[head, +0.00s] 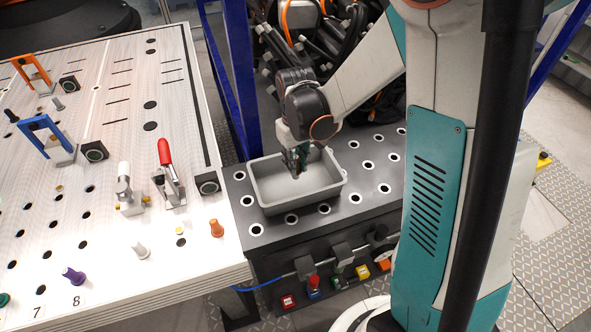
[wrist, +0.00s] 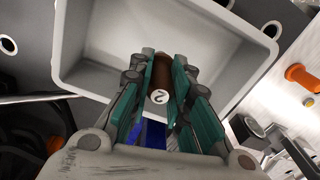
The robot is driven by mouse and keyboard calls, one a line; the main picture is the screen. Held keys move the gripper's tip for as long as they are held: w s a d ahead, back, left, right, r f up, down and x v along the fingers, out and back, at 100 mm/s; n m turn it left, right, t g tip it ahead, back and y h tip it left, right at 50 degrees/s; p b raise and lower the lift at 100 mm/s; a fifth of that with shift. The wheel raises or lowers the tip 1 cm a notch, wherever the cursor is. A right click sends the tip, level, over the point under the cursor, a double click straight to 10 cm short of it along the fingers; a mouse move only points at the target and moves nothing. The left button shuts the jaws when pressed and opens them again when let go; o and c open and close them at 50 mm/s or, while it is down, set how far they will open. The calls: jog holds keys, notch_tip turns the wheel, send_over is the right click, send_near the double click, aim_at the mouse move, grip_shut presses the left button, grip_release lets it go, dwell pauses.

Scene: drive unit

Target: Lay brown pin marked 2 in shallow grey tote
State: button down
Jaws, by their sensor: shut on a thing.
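The shallow grey tote (head: 330,185) stands on the dark perforated bench. The pin's white end, marked 2, faces the camera. The tote's pale floor and walls (wrist: 100,50) lie beyond the fingers. I cannot tell whether the pin's far end touches the tote floor. In the head view the pin is mostly hidden by the fingers.
A white perforated table (head: 120,90) on the left carries clamps, an orange pin (head: 216,228), a purple pin (head: 73,276) and a white pin (head: 140,250). A blue post (head: 240,75) rises just behind the tote. Bare bench with ringed holes surrounds the tote.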

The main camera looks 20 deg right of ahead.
jog(key=shift+f, duration=1.7)
jog(key=shift+f+b, duration=0.1)
jog(key=shift+b, duration=0.2)
jog(key=c, duration=1.5)
grip_release()
